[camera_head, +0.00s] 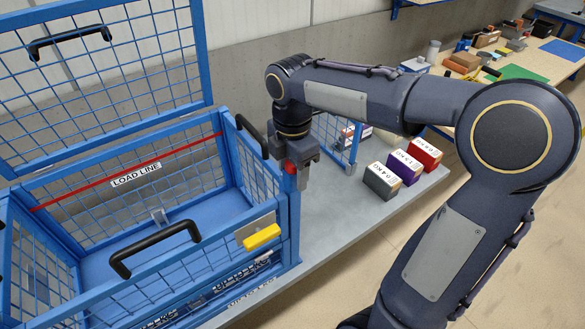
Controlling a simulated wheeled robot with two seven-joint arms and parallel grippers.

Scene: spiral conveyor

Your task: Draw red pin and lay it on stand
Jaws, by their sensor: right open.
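The red pin (291,167) shows as a small red part at the corner post of a blue mesh cage (292,225). My right gripper (296,176) is over this corner, pointing down, with its jaws open around or right beside the red part. I cannot tell whether the fingers touch it. Most of the pin is hidden by the gripper and the post. I cannot clearly pick out the stand. My left gripper is not in view.
The cage has a raised mesh lid (105,75), black handles (155,250) and a yellow latch piece (262,237) on its front. Grey, purple and red boxes (424,154) stand on the grey bench (345,208) to the right. Bare bench lies between cage and boxes.

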